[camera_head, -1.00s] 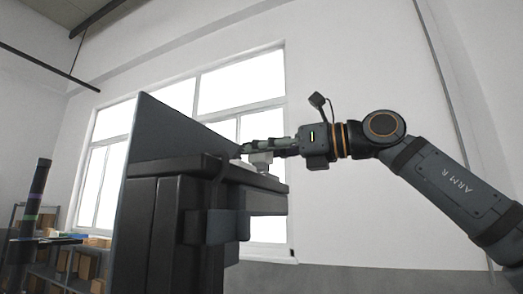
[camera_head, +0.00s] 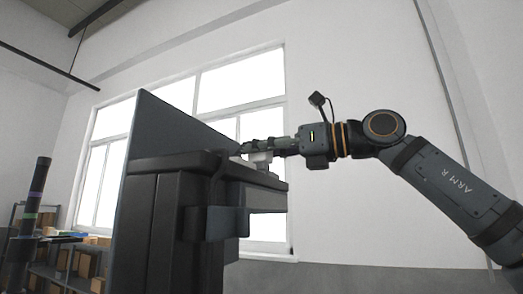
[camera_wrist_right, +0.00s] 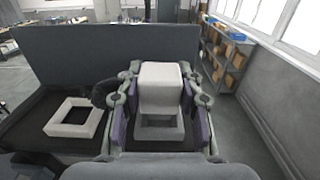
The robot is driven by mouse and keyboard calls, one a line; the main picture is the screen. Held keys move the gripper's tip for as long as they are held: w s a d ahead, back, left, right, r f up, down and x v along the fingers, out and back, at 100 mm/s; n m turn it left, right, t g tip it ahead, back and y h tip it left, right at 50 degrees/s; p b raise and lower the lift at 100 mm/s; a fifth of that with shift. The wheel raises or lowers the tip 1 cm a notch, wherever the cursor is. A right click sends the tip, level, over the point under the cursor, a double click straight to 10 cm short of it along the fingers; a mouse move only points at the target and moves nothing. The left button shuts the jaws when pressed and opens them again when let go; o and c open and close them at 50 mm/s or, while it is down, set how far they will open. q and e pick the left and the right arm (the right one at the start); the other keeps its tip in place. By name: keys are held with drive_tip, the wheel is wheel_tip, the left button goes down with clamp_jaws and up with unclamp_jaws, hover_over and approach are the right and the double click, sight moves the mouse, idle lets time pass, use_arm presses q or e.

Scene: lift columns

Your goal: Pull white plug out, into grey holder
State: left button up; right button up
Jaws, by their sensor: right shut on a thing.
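The white plug (camera_wrist_right: 162,86) is a pale block between the fingers of my right gripper (camera_wrist_right: 160,98), which is shut on it. In the head view the right gripper (camera_head: 250,147) reaches in from the right, over the dark stand, with the plug (camera_head: 262,158) just below its fingers. A pale grey square frame with an opening (camera_wrist_right: 160,130) shows below the plug; whether the plug's lower end is clear of it I cannot tell. A second pale square frame (camera_wrist_right: 91,124), empty, lies to the left on the dark top. My left gripper is not in view.
A tall dark panel (camera_head: 165,133) rises behind the stand's dark top (camera_head: 185,163); it also spans the wrist view (camera_wrist_right: 70,55). Shelves with boxes (camera_head: 75,262) stand far off at left. A dark banded post (camera_head: 37,190) stands at far left.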

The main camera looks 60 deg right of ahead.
drive_tip(key=shift+f+b, duration=0.65)
drive_tip(key=shift+f, duration=0.15)
idle(0.4)
drive_tip(key=o, duration=1.4)
drive_tip(key=shift+o, duration=0.2)
drive_tip(key=shift+r, duration=0.1)
drive_tip(key=shift+r+p, duration=3.45)
drive_tip(key=shift+p, duration=0.1)
